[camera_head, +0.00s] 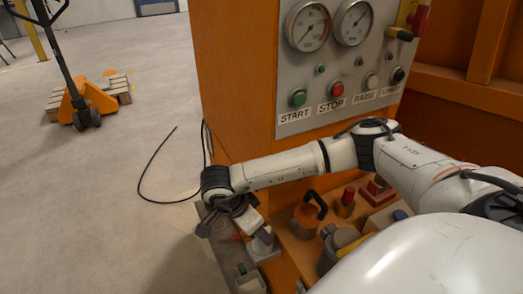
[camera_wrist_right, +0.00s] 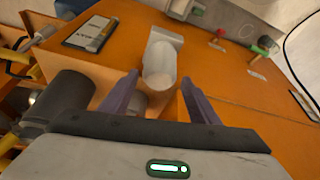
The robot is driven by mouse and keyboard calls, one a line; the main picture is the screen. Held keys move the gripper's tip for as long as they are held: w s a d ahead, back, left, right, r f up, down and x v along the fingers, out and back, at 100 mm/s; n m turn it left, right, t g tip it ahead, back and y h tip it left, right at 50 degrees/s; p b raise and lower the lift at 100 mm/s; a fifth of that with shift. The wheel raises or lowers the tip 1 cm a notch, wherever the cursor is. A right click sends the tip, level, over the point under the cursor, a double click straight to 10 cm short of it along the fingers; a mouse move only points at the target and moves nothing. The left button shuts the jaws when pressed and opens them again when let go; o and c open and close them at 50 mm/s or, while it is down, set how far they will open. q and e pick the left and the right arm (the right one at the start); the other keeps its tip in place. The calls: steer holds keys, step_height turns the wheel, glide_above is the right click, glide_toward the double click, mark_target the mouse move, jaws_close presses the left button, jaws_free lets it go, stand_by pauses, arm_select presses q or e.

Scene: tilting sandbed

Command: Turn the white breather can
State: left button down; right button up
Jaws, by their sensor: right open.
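The white breather can (camera_wrist_right: 160,62) stands out from an orange surface in the right wrist view, just ahead of my right gripper (camera_wrist_right: 160,80). It is a pale cylinder with a boxy white end at the back. The dark fingers are open, one on each side of its near end, with no clear contact. In the head view my right gripper (camera_head: 235,208) hangs low by the orange cabinet's left corner. I cannot clearly make out the can there. My left gripper is not in view.
In the wrist view, a dark labelled device (camera_wrist_right: 90,33) lies left of the can, a dark cylinder (camera_wrist_right: 65,98) nearer left, and red (camera_wrist_right: 221,33) and green (camera_wrist_right: 264,43) knobs right.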

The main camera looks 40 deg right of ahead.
steer(key=v, duration=0.5)
steer(key=shift+r, duration=0.1)
stand_by(0.3)
